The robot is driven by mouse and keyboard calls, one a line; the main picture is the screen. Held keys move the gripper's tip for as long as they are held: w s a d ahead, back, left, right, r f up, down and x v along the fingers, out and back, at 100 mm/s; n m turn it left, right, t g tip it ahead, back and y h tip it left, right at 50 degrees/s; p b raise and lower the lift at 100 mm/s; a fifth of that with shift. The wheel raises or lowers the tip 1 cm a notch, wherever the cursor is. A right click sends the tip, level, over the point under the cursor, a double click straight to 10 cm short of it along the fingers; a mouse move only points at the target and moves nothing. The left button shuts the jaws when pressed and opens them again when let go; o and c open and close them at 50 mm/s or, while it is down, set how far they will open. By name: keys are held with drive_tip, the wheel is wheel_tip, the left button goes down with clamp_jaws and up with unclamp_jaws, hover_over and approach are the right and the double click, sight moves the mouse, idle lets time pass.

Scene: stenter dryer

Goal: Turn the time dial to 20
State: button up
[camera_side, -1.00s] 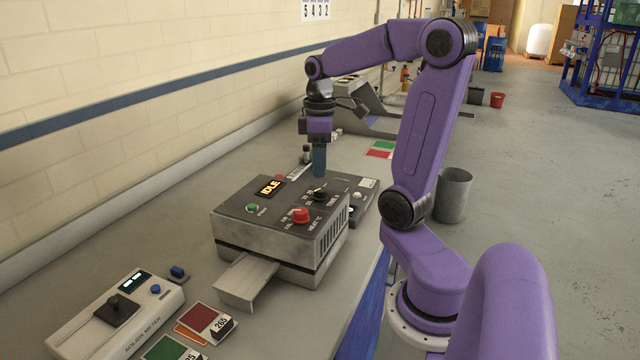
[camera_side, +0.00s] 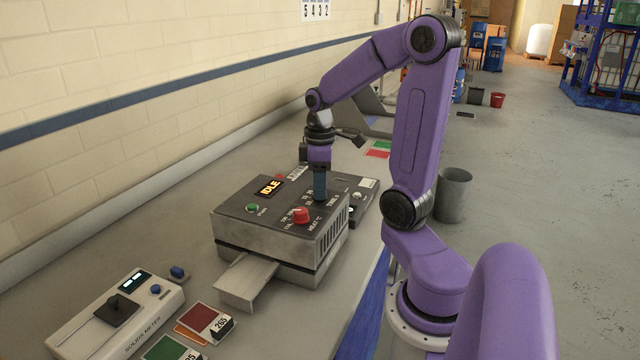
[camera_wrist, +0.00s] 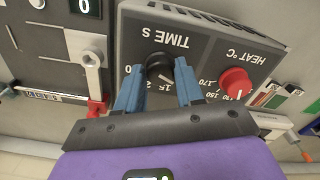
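The black time dial (camera_wrist: 159,66) shows in the wrist view below the TIME S label, on the dryer's dark top panel. A pale pointer mark shows on it, but I cannot read its exact setting; the scale numbers are partly covered. My gripper (camera_wrist: 158,72) has its two blue fingers down on either side of the dial, apart from each other. I cannot tell whether they touch it. In the side view my gripper (camera_side: 320,196) points straight down at the dryer (camera_side: 270,246) and hides the dial.
The red heat dial (camera_side: 300,215) stands close by. A solids meter (camera_side: 120,316) and coloured cards (camera_side: 206,320) lie on the bench at front left.

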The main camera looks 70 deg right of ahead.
drive_tip(key=shift+m, duration=0.5)
drive_tip(key=m, duration=0.3)
drive_tip(key=shift+m, duration=0.4)
drive_tip(key=m, duration=0.4)
drive_tip(key=shift+m, duration=0.3)
drive_tip(key=m, duration=0.4)
drive_tip(key=shift+m, duration=2.2)
drive_tip(key=o, duration=1)
drive_tip(key=shift+o, duration=0.2)
